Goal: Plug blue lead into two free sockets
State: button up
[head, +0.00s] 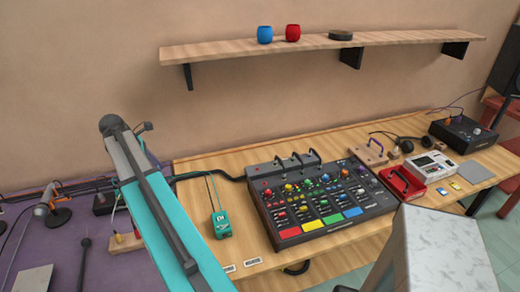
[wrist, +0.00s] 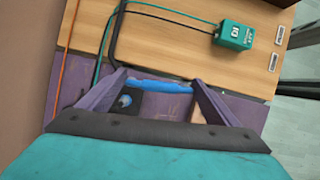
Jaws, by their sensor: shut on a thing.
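My gripper (wrist: 158,90) shows in the wrist view with two purple-grey fingers held apart. A blue length (wrist: 160,86), which looks like the blue lead, spans between the fingertips, and the gripper is shut on it. A black box (wrist: 125,101) with a round blue spot shows between the fingers, beyond or below the lead. I cannot tell whether they touch. In the head view the gripper itself cannot be made out clearly. A mixer (head: 322,203) with coloured knobs stands on the wooden table, with dark leads arched along its back. I cannot make out which sockets are free.
A teal box (head: 221,224) sits on the table left of the mixer; it also shows in the wrist view (wrist: 236,34). An orange cable (wrist: 67,58) and dark cables run beside the gripper. A shelf (head: 320,44) holds blue and red cups.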

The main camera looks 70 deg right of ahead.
jog(key=s+d+p, duration=0.1)
jog(key=s+d, duration=1.1)
jog(key=s, duration=0.3)
jog(key=s+d+r+m+p, duration=0.1)
jog(key=s+d, duration=1.1)
jog(key=s, duration=0.3)
jog(key=shift+s+d+r+g, duration=0.2)
jog(key=shift+d+r+g, duration=0.05)
jog(key=shift+r+g, duration=0.05)
jog(key=shift+r+p, duration=0.1)
jog(key=shift+p, duration=0.45)
jog(key=shift+f+b, duration=0.85)
jog(key=shift+f, duration=2.1)
jog(key=shift+p, duration=1.25)
jog(key=shift+f, duration=0.4)
